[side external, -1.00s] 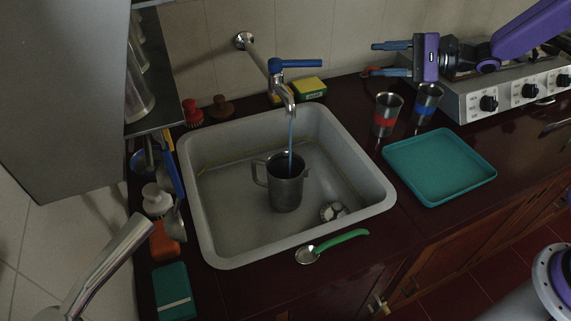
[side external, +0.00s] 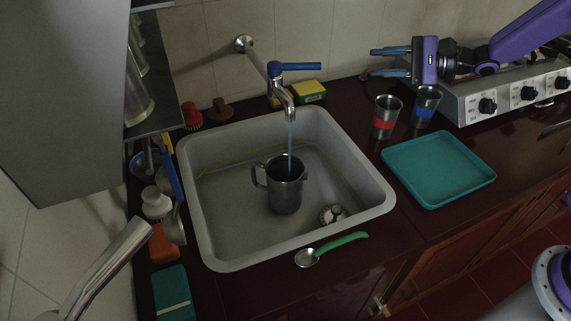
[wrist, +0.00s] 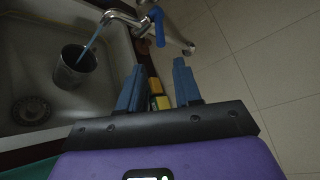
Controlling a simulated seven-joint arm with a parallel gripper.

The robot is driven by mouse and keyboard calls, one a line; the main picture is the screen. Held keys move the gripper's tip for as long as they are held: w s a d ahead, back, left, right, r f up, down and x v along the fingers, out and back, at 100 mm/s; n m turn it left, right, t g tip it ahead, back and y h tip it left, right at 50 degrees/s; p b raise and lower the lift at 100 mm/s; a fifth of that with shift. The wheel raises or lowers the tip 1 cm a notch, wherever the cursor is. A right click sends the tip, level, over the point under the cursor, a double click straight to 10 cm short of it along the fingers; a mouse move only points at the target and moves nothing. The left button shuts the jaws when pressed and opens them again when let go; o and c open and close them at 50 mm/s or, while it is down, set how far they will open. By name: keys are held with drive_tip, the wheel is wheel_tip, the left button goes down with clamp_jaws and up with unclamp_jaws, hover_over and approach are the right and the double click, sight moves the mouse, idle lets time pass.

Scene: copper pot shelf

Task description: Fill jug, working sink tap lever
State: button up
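The metal jug (side external: 284,190) stands upright in the sink basin (side external: 222,225), under the tap spout. A thin stream of water (side external: 290,138) runs from the tap (side external: 283,95) into the jug. The blue tap lever (side external: 296,66) points to the right in the side view. The jug (wrist: 72,72) and the blue lever (wrist: 158,24) also show in the wrist view. My gripper (side external: 390,61) is open and empty, to the right of the lever and apart from it. Its two blue fingers show spread in the wrist view (wrist: 158,85). The water level in the jug cannot be told.
Two metal cups, one with a red band (side external: 386,117) and one with a blue band (side external: 425,106), stand below my gripper. A teal tray (side external: 438,168), a stove (side external: 510,95) and a yellow-green sponge (side external: 309,92) are near. A green-handled spoon (side external: 335,245) lies before the sink.

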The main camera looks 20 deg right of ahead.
drive_tip(key=shift+a+f, duration=0.25)
drive_tip(key=shift+f, duration=0.1)
clamp_jaws()
drive_tip(key=n+t+h, duration=0.9)
drive_tip(key=n+h, duration=0.1)
drive_tip(key=h, duration=0.9)
approach(306, 68)
drive_tip(key=x, duration=0.6)
drive_tip(key=shift+w+d, duration=0.1)
drive_tip(key=shift+w, duration=0.3)
